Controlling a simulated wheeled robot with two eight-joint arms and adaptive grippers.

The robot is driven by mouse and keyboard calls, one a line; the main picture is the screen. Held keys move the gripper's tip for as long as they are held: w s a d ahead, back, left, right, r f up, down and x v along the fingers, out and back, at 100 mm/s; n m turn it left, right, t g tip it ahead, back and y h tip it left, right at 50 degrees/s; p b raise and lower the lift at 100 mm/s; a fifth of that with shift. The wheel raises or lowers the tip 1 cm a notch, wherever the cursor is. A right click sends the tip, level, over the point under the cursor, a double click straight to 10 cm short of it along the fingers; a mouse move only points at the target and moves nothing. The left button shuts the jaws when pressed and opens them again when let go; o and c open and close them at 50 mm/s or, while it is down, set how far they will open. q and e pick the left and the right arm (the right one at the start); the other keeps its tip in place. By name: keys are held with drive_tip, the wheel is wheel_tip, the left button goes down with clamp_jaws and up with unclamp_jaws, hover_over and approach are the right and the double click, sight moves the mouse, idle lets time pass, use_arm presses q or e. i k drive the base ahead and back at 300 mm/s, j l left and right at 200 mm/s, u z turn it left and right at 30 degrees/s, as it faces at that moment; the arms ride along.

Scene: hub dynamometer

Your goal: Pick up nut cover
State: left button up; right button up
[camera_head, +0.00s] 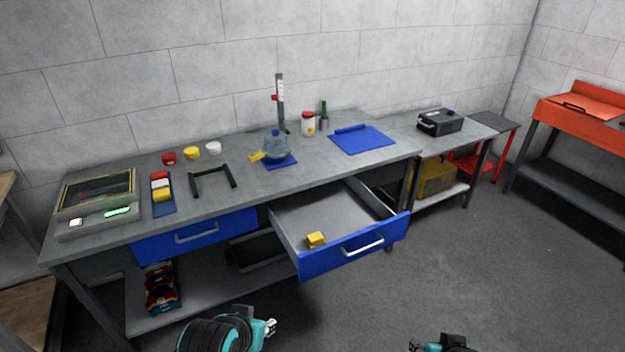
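No part is clearly marked as the nut cover, so I cannot tell which one it is. A small yellow block-like part (315,239) lies in the open blue-fronted drawer (347,258), near its front left. Small round caps stand on the bench: a red one (169,158), a yellow one (191,153) and a white one (213,147). My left gripper (269,328) is low in the picture, in front of the bench and apart from everything. My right gripper (415,346) shows only partly at the bottom edge, also away from the bench. Their finger openings are too small to judge.
The grey bench (255,185) carries a scale (98,212), a black frame (213,180), a blue tray with coloured blocks (172,208), a flask (277,145) and a blue mat (361,139). The open drawer juts into the room. The floor at right is clear.

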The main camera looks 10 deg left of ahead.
sight(275, 141)
drive_tip(key=i+j+z, duration=0.35)
drive_tip(key=i+j, duration=0.25)
drive_tip(key=i+j+z, duration=0.35)
drive_tip(key=i+j, duration=0.4)
